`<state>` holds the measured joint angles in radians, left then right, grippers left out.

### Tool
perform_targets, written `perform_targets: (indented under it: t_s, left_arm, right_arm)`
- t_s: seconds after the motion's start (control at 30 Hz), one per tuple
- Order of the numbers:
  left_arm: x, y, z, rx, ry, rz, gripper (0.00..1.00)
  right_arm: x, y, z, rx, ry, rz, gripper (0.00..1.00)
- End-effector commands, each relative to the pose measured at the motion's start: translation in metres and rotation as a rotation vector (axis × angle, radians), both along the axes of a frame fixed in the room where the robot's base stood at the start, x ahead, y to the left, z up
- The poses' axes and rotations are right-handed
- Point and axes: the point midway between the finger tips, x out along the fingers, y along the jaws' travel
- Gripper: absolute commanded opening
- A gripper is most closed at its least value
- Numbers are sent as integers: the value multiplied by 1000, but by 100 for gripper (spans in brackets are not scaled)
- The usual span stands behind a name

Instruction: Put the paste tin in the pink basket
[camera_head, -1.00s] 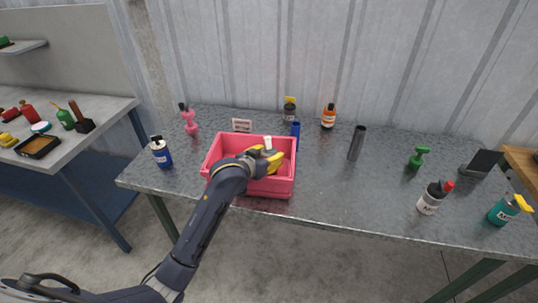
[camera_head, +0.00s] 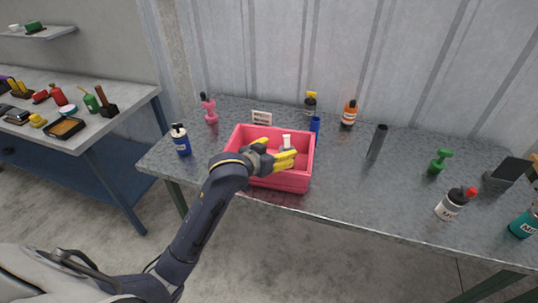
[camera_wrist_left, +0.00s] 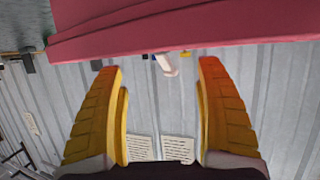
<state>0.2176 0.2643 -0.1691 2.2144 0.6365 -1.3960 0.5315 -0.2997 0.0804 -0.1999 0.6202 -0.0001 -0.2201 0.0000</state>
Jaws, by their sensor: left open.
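The pink basket (camera_head: 300,178) stands on the near left part of the metal table. My left gripper (camera_head: 280,150) is over the basket, its yellow fingers apart with nothing between them. In the left wrist view the fingers (camera_wrist_left: 158,66) are open, and the pink basket wall (camera_wrist_left: 190,32) crosses the top. A small white item (camera_head: 286,141) shows at the basket just behind the fingers; I cannot tell what it is. A round, pale-topped tin (camera_head: 68,110) on the left bench may be the paste tin, too small to be sure. My right gripper is out of view.
A blue bottle (camera_head: 181,141) and a pink bottle (camera_head: 210,110) stand left of the basket. A sign (camera_head: 262,118), a blue item (camera_head: 315,125) and an orange bottle (camera_head: 349,114) are behind it. A dark cylinder (camera_head: 377,143) stands to the right. The table's middle front is clear.

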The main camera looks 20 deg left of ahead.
Motion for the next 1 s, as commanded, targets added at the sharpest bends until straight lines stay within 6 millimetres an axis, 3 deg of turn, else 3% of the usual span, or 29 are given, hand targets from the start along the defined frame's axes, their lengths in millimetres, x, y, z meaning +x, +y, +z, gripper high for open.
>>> perform_targets:
  t_s: [0.2, 0.4, 1.0]
  left_arm:
    - [-29, 7, 12, 0, 0, 0, 72]
    - [-43, 10, 18, -2, -1, -1, 72]
    - [-46, 14, 19, 3, 0, 3, 72]
  right_arm:
    - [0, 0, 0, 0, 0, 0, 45]
    - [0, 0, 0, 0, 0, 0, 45]
    - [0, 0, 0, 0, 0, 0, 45]
